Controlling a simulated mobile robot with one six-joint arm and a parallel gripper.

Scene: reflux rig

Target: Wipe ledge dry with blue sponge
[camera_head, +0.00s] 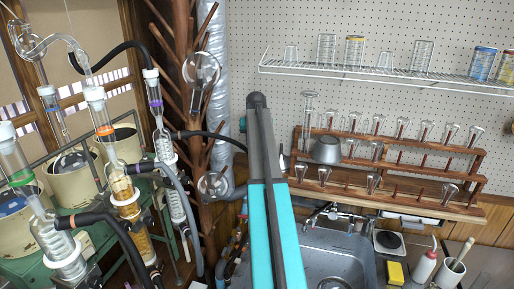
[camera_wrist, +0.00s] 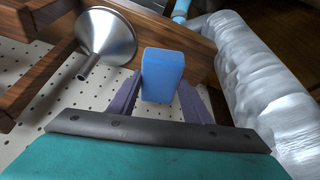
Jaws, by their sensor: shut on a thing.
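In the wrist view the purple fingers of my gripper (camera_wrist: 160,100) are shut on a blue sponge (camera_wrist: 163,70), one finger on each side. A wooden board (camera_wrist: 199,52) lies just behind the sponge; I cannot tell whether they touch. In the head view a wooden rack with a ledge (camera_head: 420,207) runs along the pegboard above the sink. My arm reaches up to the left of this rack, and it hides my gripper and the sponge there. I cannot tell whether the ledge is wet.
A metal funnel (camera_wrist: 107,36) is close to the left of the sponge. A silver wrapped duct (camera_wrist: 245,75) is close on the right. Glassware (camera_head: 323,174) stands on the rack. Below are a faucet (camera_head: 335,212), a sink (camera_head: 350,262) and a yellow sponge (camera_head: 395,273).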

